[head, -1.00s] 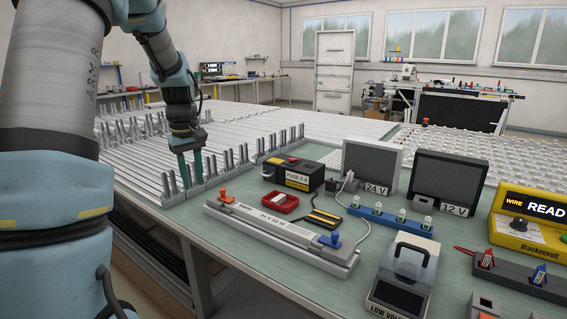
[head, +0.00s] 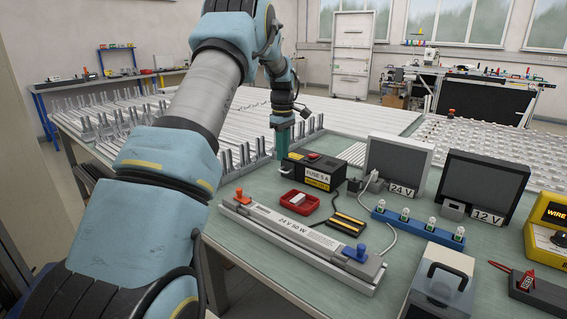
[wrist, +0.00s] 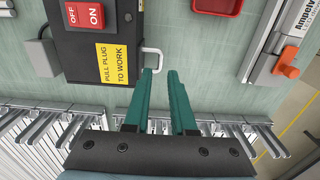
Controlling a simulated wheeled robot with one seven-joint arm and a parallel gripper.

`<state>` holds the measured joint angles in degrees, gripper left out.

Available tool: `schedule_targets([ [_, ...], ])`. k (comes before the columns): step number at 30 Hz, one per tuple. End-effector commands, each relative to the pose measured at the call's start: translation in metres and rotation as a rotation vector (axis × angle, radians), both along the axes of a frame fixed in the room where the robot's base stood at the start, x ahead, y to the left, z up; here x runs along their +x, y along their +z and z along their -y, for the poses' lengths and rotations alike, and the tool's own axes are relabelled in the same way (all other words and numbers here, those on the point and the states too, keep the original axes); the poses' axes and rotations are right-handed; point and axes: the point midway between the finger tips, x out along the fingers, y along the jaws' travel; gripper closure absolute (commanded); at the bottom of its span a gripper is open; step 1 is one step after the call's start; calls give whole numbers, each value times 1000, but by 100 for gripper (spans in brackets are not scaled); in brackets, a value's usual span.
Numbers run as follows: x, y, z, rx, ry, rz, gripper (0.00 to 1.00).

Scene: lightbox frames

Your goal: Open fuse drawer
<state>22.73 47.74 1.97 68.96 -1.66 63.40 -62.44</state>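The black fuse box (head: 312,172) stands on the bench with a "FUSE" label and a red switch on top. In the wrist view the box (wrist: 85,65) shows a red OFF/ON switch (wrist: 85,14) and a yellow "PULL PLUG TO WORK" label (wrist: 112,64). A pale U-shaped handle (wrist: 153,48) sticks out from the box's edge. My gripper (wrist: 161,74) has its teal fingers apart, with the fingertips right at the handle; I cannot tell if they touch it. In the head view my gripper (head: 283,148) is pointed down behind the box's left end. The drawer front is not clearly visible.
Metal racks (head: 240,158) with upright posts stand close behind the gripper. A red tray (head: 299,202) and a long "24 V 50 W" lamp fixture (head: 300,232) lie in front of the box. A grey plug (wrist: 38,55) sits beside the box.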

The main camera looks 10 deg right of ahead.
Motion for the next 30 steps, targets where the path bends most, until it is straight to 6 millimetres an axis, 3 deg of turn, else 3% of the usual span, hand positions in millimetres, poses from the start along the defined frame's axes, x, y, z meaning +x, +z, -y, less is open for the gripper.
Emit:
schedule_targets([
  [9,0,-43,0,1,-1,-1,76],
  [20,0,-50,0,0,-1,1,76],
  [27,0,-50,0,0,-1,1,100],
  [30,0,-50,0,0,-1,1,100],
])
